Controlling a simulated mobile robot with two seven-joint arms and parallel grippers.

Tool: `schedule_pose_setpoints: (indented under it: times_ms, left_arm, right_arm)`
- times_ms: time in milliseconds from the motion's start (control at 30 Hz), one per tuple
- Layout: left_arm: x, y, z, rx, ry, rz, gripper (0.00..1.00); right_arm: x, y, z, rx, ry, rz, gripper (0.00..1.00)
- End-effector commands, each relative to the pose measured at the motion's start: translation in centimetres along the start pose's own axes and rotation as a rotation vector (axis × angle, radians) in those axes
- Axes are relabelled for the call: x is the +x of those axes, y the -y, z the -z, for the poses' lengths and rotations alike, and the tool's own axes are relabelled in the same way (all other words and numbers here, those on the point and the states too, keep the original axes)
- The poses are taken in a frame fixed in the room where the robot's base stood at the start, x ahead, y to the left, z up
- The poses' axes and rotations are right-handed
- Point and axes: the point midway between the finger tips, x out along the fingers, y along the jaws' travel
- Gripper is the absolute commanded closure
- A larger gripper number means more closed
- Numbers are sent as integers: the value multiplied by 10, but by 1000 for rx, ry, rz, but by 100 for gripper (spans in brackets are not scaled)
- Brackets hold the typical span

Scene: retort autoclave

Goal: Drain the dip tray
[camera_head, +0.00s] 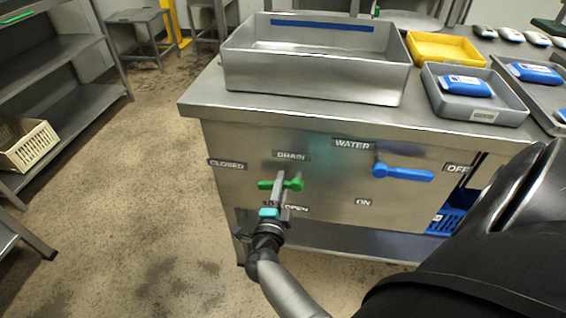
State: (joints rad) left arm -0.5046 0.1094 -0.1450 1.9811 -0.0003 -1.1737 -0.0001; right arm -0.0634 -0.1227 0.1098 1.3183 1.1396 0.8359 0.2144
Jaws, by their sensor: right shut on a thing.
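The steel dip tray (315,78) stands on the steel bench, with a blue band (322,24) on its inner back wall. I cannot tell whether it holds liquid. On the bench's front panel, the green drain handle (265,184) lies roughly level, between the CLOSED label (227,164) at its left and the partly hidden OPEN label (297,209) below. My right gripper (281,188) is shut on the drain handle and hides its middle. The blue water handle (405,174) points right, toward the OFF label (457,168). My left gripper is not in view.
A yellow tray (447,47) and a grey tray (475,111) with a blue pouch (466,85) stand right of the dip tray. A blue crate (444,221) sits under the bench. Shelves (62,60) stand at the left. The floor between is clear.

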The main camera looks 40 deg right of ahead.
Motion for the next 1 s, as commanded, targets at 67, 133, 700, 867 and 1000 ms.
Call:
schedule_pose_setpoints:
  times_ms: [67,133,700,867,1000]
  left_arm:
    - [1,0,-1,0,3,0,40]
    - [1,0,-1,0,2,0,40]
    - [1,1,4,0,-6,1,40]
    - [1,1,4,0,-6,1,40]
    - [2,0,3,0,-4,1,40]
  right_arm:
    - [0,2,0,58,0,0,100]
    - [0,4,0,102,0,0,100]
    - [0,10,1,252,0,1,100]
    - [0,10,1,254,0,1,100]
    - [0,10,1,254,-1,1,100]
